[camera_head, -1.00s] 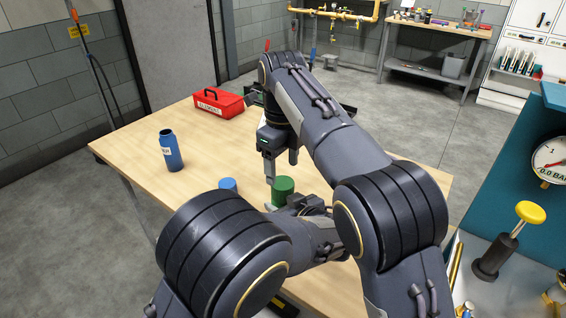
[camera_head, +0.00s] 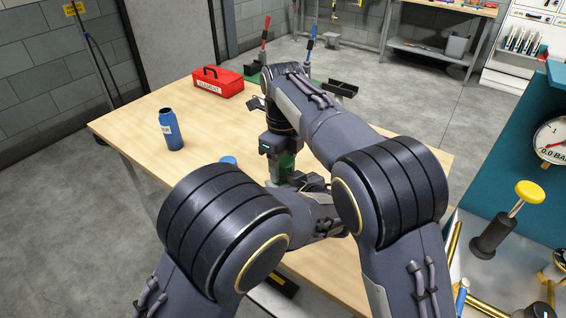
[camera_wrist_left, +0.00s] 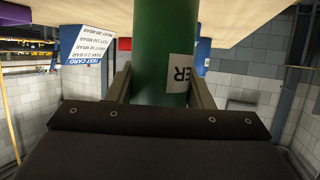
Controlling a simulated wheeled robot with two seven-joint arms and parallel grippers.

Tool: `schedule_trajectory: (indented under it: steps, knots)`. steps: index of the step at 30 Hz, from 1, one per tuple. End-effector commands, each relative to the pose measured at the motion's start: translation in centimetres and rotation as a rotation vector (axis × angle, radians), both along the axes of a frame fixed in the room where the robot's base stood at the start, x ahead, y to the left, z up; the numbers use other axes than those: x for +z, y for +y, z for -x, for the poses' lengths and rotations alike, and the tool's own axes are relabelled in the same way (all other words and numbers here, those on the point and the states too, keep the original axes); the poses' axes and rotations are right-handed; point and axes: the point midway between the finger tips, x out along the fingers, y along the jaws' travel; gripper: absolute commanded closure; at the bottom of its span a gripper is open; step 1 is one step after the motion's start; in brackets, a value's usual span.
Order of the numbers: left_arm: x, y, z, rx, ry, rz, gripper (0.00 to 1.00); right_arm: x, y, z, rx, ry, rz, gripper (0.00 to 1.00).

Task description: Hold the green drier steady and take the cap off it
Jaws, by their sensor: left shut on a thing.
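The green drier (camera_wrist_left: 164,50) stands between the two fingers of my left gripper (camera_wrist_left: 164,90), which is shut on its body; part of a white label ending in "ER" shows. In the head view only a green patch of the drier (camera_head: 286,165) shows, the rest hidden by my arms and grippers. My right gripper (camera_head: 284,170) points down over the drier's top, a finger on either side of the green. I cannot tell whether its fingers press on the cap, nor make out the cap's edge.
A blue bottle (camera_head: 171,131) and a red toolbox (camera_head: 217,83) stand on the wooden table (camera_head: 125,125). A small blue round thing (camera_head: 228,160) lies close left of the drier. A gauge (camera_head: 552,141) and a yellow-knobbed pump (camera_head: 500,232) are at the right.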

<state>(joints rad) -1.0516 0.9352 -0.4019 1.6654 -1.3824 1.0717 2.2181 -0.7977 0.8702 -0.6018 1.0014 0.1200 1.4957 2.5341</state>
Motion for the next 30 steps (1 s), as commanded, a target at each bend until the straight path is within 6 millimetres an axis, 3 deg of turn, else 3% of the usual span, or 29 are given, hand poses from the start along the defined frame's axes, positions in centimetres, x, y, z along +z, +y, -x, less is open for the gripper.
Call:
schedule_trajectory:
  steps: [5,14,22,23,27,30]
  knots:
    - [0.05,0.01,-0.02,0.000,-0.001,0.000,1.00,0.02,-0.01,-0.01,0.000,0.000,0.000,0.80]
    - [0.05,0.01,-0.02,0.000,-0.001,0.000,1.00,0.05,-0.03,-0.02,0.281,0.000,-0.002,0.80]
    - [0.05,0.02,-0.01,0.000,-0.001,0.000,1.00,0.05,-0.03,-0.01,0.298,-0.001,0.000,0.80]
    - [0.05,0.02,-0.01,0.000,-0.001,0.000,1.00,0.05,-0.03,-0.01,0.298,-0.001,0.000,0.50]
    - [0.06,0.02,-0.01,0.000,-0.001,0.000,1.00,0.05,-0.03,-0.02,0.297,-0.001,0.000,0.32]
    - [0.06,0.01,-0.02,0.000,-0.001,0.000,1.00,0.05,-0.02,-0.01,0.297,0.000,0.000,0.31]
